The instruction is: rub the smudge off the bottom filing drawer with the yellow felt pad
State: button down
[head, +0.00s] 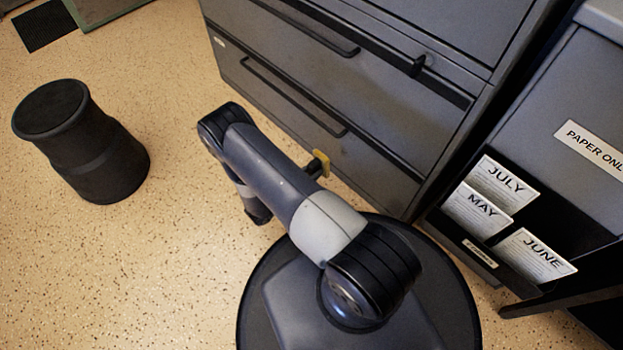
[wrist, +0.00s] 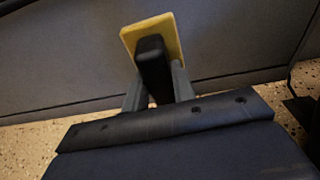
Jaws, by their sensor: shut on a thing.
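The yellow felt pad (wrist: 172,42) has a dark handle (wrist: 153,68), and my gripper (wrist: 156,92) is shut on that handle. In the wrist view the pad is in front of the grey face of the bottom filing drawer (wrist: 60,75). I cannot tell if the pad touches the drawer. In the head view a small part of the pad (head: 321,157) shows beside my arm, close to the bottom drawer (head: 365,165). My arm hides most of the gripper there. I see no smudge in either view; the pad or arm may cover it.
A black round stool (head: 85,140) stands on the speckled floor to the left. A grey bin labelled PAPER ONLY (head: 560,110) stands right of the cabinet, with JULY, MAY and JUNE cards (head: 480,205) in front. The floor (head: 150,270) at lower left is clear.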

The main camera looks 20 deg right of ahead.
jog(key=shift+d+f, duration=0.25)
jog(key=shift+d, duration=0.1)
jog(key=shift+r+x, duration=0.15)
jog(key=shift+x, duration=1.15)
jog(key=shift+r+x, duration=0.2)
jog(key=shift+x, duration=1.15)
jog(key=shift+x, duration=1)
jog(key=shift+r, duration=0.15)
jog(key=shift+s+d+p, duration=0.2)
jog(key=shift+s+d, duration=0.1)
jog(key=shift+s, duration=0.65)
jog(key=shift+s+d+p, duration=0.15)
jog(key=shift+s+d, duration=0.15)
jog(key=shift+s, duration=0.65)
jog(key=shift+d+b, duration=0.1)
jog(key=shift+b, duration=0.2)
